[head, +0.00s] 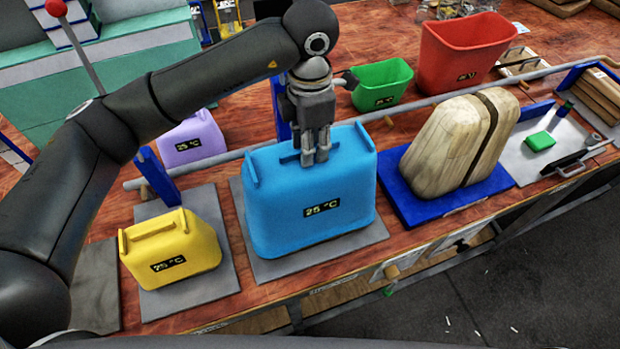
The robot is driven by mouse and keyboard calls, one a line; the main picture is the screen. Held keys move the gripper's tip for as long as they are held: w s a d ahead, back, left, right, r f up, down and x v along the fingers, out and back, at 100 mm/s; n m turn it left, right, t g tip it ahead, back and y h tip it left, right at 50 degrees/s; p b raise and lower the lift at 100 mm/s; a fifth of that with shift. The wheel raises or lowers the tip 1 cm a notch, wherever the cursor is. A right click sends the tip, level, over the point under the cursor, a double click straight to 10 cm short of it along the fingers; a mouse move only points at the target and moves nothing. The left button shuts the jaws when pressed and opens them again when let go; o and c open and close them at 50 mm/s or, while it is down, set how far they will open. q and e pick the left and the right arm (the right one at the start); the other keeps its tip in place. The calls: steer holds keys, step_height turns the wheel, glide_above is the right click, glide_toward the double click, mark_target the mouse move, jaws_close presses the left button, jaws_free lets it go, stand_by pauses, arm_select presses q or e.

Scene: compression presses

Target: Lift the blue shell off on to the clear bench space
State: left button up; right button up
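The blue shell (300,205) stands upright on a grey plate (262,268) in the middle of the bench, with a "25 °C" label on its front. My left gripper (316,158) points straight down at the top of the shell, its fingers close together at the raised handle part. I cannot tell whether the fingers grip the shell or only touch it. My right gripper is not in the head view. The clear bench space is not marked; bare wood shows in a narrow strip along the front of the bench.
A yellow shell (190,240) stands left on its own plate, and a wooden block (445,150) sits right on a blue base. Behind a grey rail are a purple shell (185,150), a green bin (378,92) and a red bin (460,60). An empty grey plate (97,290) lies far left.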

arm_select(q)
jaws_close()
steer(key=shift+w+r, duration=0.1)
steer(key=shift+r, duration=0.1)
stand_by(0.4)
